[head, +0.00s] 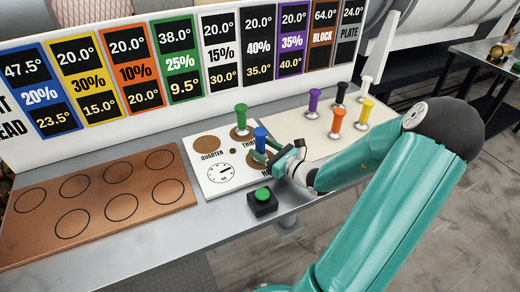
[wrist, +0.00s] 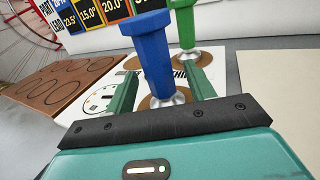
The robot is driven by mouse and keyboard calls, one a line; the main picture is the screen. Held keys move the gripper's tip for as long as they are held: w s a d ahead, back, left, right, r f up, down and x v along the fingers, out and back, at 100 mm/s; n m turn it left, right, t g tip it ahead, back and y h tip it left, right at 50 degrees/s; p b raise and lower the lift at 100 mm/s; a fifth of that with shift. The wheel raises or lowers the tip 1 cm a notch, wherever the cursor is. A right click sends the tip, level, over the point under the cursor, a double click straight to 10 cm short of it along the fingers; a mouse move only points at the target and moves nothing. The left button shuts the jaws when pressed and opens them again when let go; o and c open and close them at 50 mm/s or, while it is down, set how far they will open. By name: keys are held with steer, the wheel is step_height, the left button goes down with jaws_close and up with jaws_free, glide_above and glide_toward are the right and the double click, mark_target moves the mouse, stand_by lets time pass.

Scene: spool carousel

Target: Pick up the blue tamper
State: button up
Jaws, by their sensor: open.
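The blue tamper (head: 261,139) stands upright on a brown disc of the white board (head: 214,187), with its handle up and its metal foot down. In the wrist view the blue tamper (wrist: 156,58) rises between the two green fingers of my gripper (wrist: 160,88). The fingers are apart, one on each side of it, and a gap shows beside the handle. In the head view my gripper (head: 272,153) comes in from the right at the tamper, and partly hides its lower part.
A green tamper (head: 241,117) stands just behind, also in the wrist view (wrist: 186,25). Purple (head: 314,101), orange (head: 336,121), yellow, black and white tampers stand on the cream plate at right. A green button box (head: 263,202) sits in front. The copper plate (head: 100,235) at left is empty.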

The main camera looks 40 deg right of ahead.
steer(key=shift+w+a, duration=0.1)
steer(key=shift+w, duration=0.8)
jaws_close()
steer(key=shift+r, duration=0.15)
